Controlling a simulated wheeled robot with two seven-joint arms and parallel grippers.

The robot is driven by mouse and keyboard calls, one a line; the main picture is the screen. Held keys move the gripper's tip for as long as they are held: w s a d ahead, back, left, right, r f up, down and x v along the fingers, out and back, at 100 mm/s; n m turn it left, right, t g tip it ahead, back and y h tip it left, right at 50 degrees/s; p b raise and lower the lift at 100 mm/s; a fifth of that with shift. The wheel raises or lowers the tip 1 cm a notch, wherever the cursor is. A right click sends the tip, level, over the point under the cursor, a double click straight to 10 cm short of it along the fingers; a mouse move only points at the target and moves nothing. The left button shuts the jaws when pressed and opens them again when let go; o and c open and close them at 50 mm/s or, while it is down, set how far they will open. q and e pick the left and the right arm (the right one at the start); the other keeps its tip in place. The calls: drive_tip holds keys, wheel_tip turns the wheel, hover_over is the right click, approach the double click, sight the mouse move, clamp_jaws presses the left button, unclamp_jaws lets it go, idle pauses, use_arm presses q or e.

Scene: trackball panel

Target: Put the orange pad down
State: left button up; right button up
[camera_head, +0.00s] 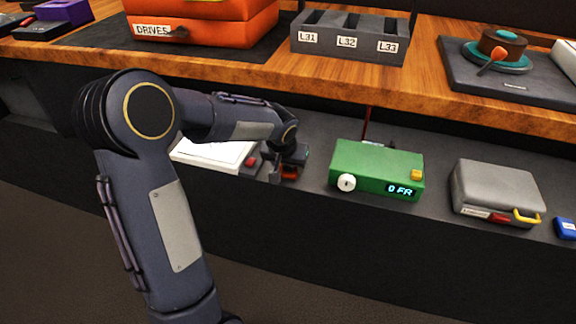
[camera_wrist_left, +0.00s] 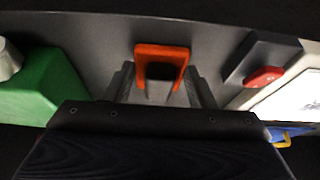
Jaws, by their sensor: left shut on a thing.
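My left gripper (camera_head: 288,168) is low over the grey lower shelf, between the white pad-like panel and the green box. It is shut on the orange pad (camera_head: 290,172), which shows as a small orange patch at the fingertips. In the left wrist view the orange pad (camera_wrist_left: 147,52) is a U-shaped piece with a dark middle, between the fingers of the left gripper (camera_wrist_left: 162,82). I cannot tell whether the pad touches the shelf. My right gripper is not in view.
The green box (camera_head: 375,168) with a white knob stands right of the gripper. The white-topped panel (camera_head: 212,152) with a red button lies to its left. A grey case (camera_head: 495,190) stands farther right. The wooden upper shelf (camera_head: 270,66) overhangs behind. Bare grey shelf (camera_head: 312,178) shows beside the gripper.

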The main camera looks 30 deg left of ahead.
sight(287, 173)
use_arm(q)
drive_tip(key=shift+f, duration=0.15)
drive_tip(key=o, duration=1)
drive_tip(key=shift+c, duration=0.2)
drive_tip(key=shift+r, duration=0.4)
drive_tip(key=p+v, duration=0.1)
drive_tip(key=v, duration=0.1)
drive_tip(key=shift+s+r+p, duration=0.15)
drive_tip(key=shift+r+p, duration=0.2)
drive_tip(key=shift+p, duration=0.05)
drive_tip(key=s+d+r+h, duration=0.1)
drive_tip(key=s+d+r, duration=0.1)
drive_tip(key=s, duration=0.7)
drive_tip(key=s+d+r+t+h, duration=0.1)
drive_tip(key=s+d+r+h, duration=0.1)
drive_tip(key=s+d, duration=0.3)
drive_tip(key=s+d+r+m+h, duration=0.1)
drive_tip(key=s+d+r, duration=0.1)
drive_tip(key=s, duration=1)
drive_tip(key=shift+s+d+r+h, duration=0.3)
drive_tip(key=shift+s+d+h, duration=0.1)
drive_tip(key=shift+d, duration=0.5)
